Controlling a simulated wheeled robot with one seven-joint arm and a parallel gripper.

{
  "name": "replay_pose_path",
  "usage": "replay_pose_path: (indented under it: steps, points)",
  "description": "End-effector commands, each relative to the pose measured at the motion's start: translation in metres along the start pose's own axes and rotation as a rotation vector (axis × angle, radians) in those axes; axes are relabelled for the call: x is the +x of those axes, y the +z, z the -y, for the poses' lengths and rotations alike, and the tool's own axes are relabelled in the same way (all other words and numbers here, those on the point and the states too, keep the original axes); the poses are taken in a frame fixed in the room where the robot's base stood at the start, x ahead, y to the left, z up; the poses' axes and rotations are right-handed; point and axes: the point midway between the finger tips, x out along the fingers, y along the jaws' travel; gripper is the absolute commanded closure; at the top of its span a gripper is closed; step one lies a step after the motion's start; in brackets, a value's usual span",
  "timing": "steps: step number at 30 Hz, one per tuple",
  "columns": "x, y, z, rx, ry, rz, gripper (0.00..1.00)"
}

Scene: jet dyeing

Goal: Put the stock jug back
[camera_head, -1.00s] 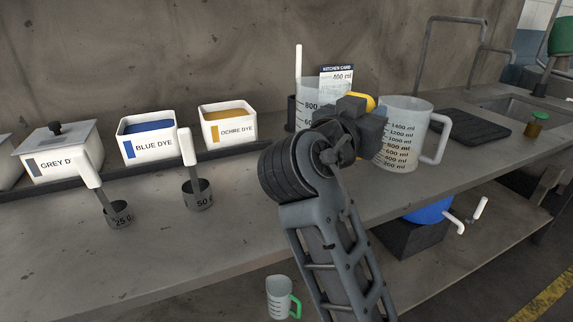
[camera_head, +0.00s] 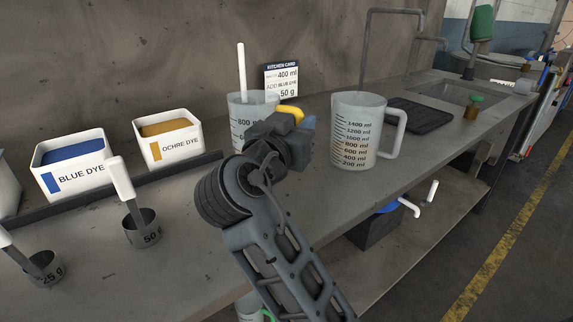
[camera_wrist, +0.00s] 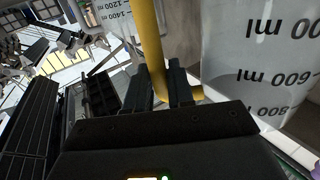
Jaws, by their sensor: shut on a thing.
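A clear measuring jug (camera_head: 243,112) with 800 ml marks stands or hovers at the back of the bench, partly hidden by my gripper; I cannot tell if its base touches. Its yellow handle (camera_head: 291,111) shows above the jaws. My gripper (camera_head: 293,138) is shut on this handle. In the wrist view the yellow handle (camera_wrist: 150,45) runs between the two fingers (camera_wrist: 160,85), with the jug (camera_wrist: 262,60) close at right. No label tells me which jug is the stock jug.
A larger jug (camera_head: 355,130) with a white handle stands close right of my gripper. A kitchen card (camera_head: 282,79) is behind. Dye tubs (camera_head: 168,140) and scoops (camera_head: 141,228) are at left. A dark mat (camera_head: 420,117) and sink (camera_head: 455,93) are at right.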

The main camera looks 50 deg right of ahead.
Motion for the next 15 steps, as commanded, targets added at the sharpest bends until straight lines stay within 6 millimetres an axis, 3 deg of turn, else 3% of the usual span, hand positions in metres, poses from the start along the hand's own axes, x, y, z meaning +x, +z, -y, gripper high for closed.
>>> replay_pose_path:
  steps: [15]
  points:
    - [0.0,0.057,0.0,0.0,0.0,-0.001,1.0]
